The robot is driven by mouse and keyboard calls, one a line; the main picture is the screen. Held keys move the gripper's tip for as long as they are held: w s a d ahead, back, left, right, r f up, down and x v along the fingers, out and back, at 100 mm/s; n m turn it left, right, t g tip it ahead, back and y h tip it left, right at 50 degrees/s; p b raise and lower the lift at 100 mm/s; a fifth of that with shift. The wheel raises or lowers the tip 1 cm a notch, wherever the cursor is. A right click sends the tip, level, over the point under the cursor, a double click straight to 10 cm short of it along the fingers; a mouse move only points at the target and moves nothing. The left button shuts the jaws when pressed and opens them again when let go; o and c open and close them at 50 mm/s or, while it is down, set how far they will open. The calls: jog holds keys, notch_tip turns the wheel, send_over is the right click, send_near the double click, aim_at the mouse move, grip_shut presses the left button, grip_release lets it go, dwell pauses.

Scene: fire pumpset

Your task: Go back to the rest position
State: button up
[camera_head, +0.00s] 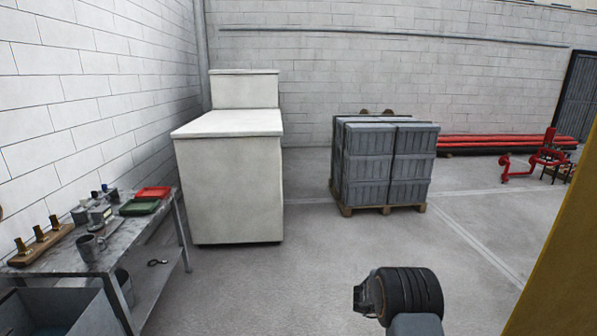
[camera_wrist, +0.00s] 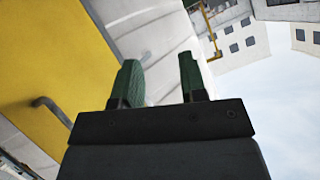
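In the wrist view my gripper (camera_wrist: 160,82) shows two green-padded fingers standing apart with nothing between them. It is open and empty. Behind the fingers are a pale wall surface and a large yellow panel (camera_wrist: 60,55) with a grey bar handle. In the head view a dark, rounded part of my arm shows at the bottom right. My fingers cannot be made out there.
A workbench (camera_head: 65,258) with a mug (camera_head: 90,246), a red tray (camera_head: 153,192) and a green tray (camera_head: 139,207) stands at left. A white cabinet (camera_head: 232,190) and a pallet of grey crates (camera_head: 385,165) stand beyond. A yellow panel (camera_head: 562,265) is close at right. The middle floor is clear.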

jog(key=w+a+r+n+t+y, duration=0.2)
jog(key=a+r+n+t+y, duration=0.1)
jog(key=a+n+y, duration=0.15)
jog(key=w+a+r+n+t+y, duration=0.2)
jog(key=w+a+n+t+y, duration=0.15)
jog(key=a, duration=0.25)
jog(key=s+a+r+n+y, duration=0.4)
jog(key=s+a+y, duration=0.15)
jog(key=a, duration=0.25)
jog(key=s+r+n+g+b, duration=0.1)
jog(key=s+r+n, duration=0.3)
jog(key=s, duration=0.9)
jog(key=s+r+n+g+b, duration=0.1)
jog(key=s+r+n, duration=0.3)
jog(key=s+r, duration=0.4)
jog(key=s+g+h, duration=0.1)
jog(key=s, duration=0.5)
jog(key=shift+s+a+r+g, duration=0.15)
jog(key=shift+s+a+g, duration=0.1)
jog(key=shift+s+g, duration=0.1)
jog(key=shift+a, duration=0.1)
